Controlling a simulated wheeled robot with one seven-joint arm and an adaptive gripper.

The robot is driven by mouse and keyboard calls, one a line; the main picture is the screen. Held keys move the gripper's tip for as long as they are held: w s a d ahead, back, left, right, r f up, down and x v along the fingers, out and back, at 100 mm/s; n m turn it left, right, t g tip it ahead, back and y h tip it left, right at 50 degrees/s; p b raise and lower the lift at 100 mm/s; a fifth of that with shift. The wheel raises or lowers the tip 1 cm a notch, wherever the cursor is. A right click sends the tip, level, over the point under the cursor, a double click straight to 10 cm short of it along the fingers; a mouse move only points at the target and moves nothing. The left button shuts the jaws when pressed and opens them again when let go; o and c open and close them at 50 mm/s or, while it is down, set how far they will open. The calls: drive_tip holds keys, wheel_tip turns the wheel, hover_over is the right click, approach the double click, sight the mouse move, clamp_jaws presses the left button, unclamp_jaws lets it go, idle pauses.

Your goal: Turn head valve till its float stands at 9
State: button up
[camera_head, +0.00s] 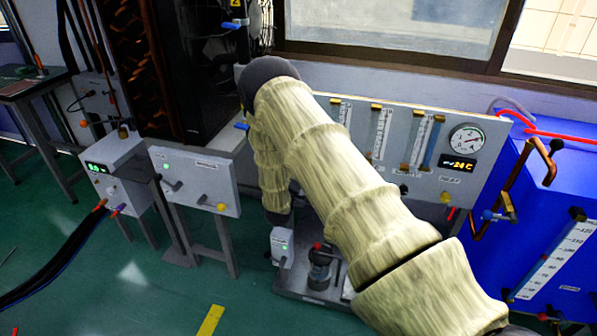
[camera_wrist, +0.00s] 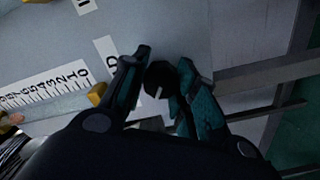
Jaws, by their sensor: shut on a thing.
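In the wrist view, my gripper (camera_wrist: 166,62) is shut on a round black knob (camera_wrist: 160,78) with a white pointer mark, one finger on each side. A white label beside it is partly hidden by a finger; only its last letter, like a D, shows. To the left lies a numbered scale (camera_wrist: 45,88) with 0 at its right end. A clear tube (camera_wrist: 55,108) runs along it with a yellow end fitting (camera_wrist: 97,93). The float's reading cannot be told clearly. In the head view, my arm hides my gripper and the knob.
In the head view, the grey panel (camera_head: 458,98) carries several tubes, a round gauge (camera_head: 466,139) and an orange display (camera_head: 457,164). A blue tank (camera_head: 560,225) with pipes stands at right. A small control box (camera_head: 118,168) and valve board (camera_head: 200,182) stand at left.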

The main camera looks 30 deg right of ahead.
drive_tip(key=shift+f, duration=0.1)
drive_tip(key=o, duration=1)
drive_tip(key=v, duration=1.2)
drive_tip(key=shift+s, duration=0.1)
